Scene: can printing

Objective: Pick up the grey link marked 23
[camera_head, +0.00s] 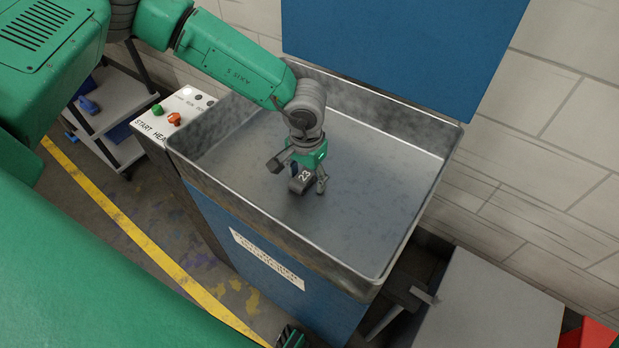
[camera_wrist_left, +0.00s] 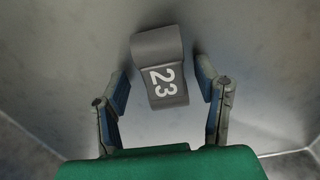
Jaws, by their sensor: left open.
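The grey link marked 23 (camera_head: 303,180) sits in the metal tray (camera_head: 372,215), near its middle. In the left wrist view the link (camera_wrist_left: 160,68) lies between the two fingers, with the white 23 facing the camera. My left gripper (camera_head: 308,184) is over the link and open. In the wrist view, gaps show between the link and both fingers of the gripper (camera_wrist_left: 163,98). The gripper partly hides the link in the head view.
The tray has raised walls on all sides and a bare floor around the link. A control panel (camera_head: 178,112) with green and orange buttons stands to the left. A blue panel (camera_head: 400,45) rises behind. A grey surface (camera_head: 490,305) lies at lower right.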

